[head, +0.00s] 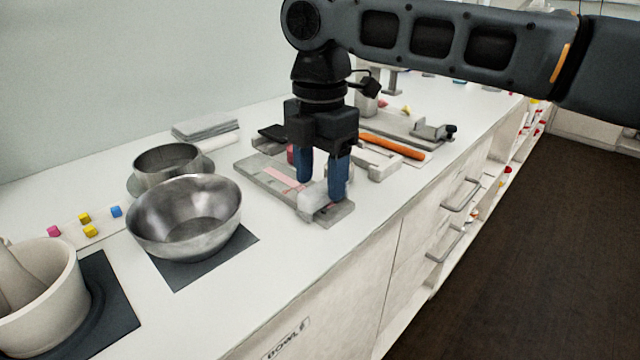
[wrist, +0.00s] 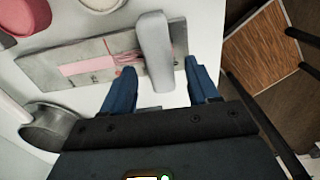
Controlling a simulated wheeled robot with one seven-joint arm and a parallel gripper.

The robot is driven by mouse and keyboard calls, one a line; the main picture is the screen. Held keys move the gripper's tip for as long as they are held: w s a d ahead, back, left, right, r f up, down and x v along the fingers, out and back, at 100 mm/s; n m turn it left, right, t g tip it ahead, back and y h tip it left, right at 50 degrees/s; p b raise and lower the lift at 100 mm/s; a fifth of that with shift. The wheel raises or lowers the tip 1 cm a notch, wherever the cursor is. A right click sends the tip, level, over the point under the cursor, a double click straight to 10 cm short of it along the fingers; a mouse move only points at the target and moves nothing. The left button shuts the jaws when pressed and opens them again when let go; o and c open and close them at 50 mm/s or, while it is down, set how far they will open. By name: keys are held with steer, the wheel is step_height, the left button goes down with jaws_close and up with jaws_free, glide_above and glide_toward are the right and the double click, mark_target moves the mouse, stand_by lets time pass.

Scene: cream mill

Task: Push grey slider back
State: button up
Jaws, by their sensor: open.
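The grey slider (head: 312,198) is a pale, rounded block across the near end of a grey board (head: 248,166) with a pink strip on it. In the wrist view the slider (wrist: 154,45) stands crosswise on the board (wrist: 40,70), with the pink strip to its left. My gripper (head: 321,186) is open and points down over this end of the board. In the wrist view the blue fingertips of my gripper (wrist: 160,67) lie either side of the slider's lower end, with visible gaps. I cannot tell whether a finger touches it.
A mortar (head: 45,295) is at the front left. An orange-handled tool (head: 392,146) lies to the right. The counter's front edge is close to the board.

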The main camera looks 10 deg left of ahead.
steer(key=shift+f, duration=0.95)
jaws_close()
